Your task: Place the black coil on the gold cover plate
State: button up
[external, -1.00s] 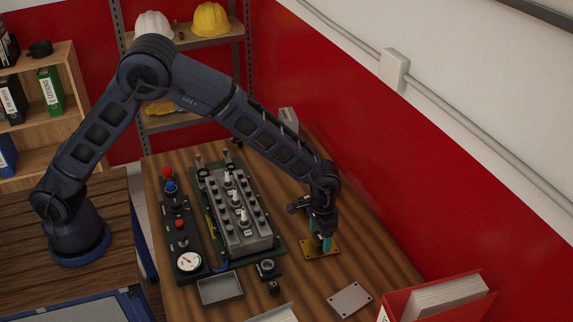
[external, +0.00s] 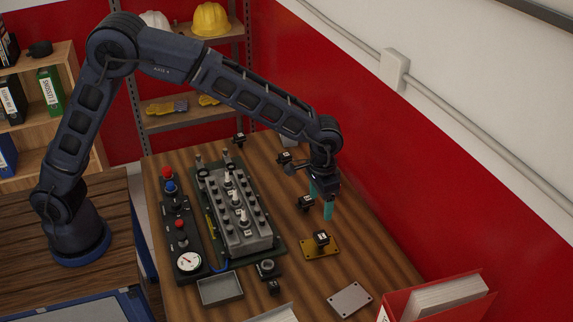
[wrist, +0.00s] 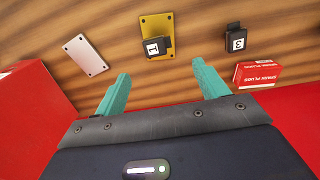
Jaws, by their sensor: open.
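A black coil (external: 321,238) with a white label sits on the gold cover plate (external: 309,252) near the right side of the wooden table. In the wrist view the coil (wrist: 155,46) covers part of the gold plate (wrist: 156,23), and its label seems to read 1. My gripper (external: 320,204) is open and empty, with its teal fingers above and behind the coil, apart from it. In the wrist view the open fingers (wrist: 160,84) have nothing between them.
Another coil (wrist: 236,38), labelled 3, stands near a red spark plug box (wrist: 258,73). The engine block (external: 238,213) is left of the gold plate. A silver plate (external: 350,299), grey tray (external: 220,289) and red binder (external: 437,297) lie toward the front. The red wall borders the right.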

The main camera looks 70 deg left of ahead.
jog(key=s+a+r+t, duration=0.2)
jog(key=s+a+r, duration=1.65)
jog(key=s, duration=0.25)
jog(key=s+a+t, duration=0.1)
jog(key=s+a, duration=0.3)
jog(key=s, duration=0.8)
jog(key=s+a+t, duration=0.1)
jog(key=s+a, duration=0.4)
jog(key=s, duration=0.7)
jog(key=shift+s+f+t, duration=0.25)
jog(key=shift+s+t, duration=0.05)
jog(key=shift+s, duration=0.1)
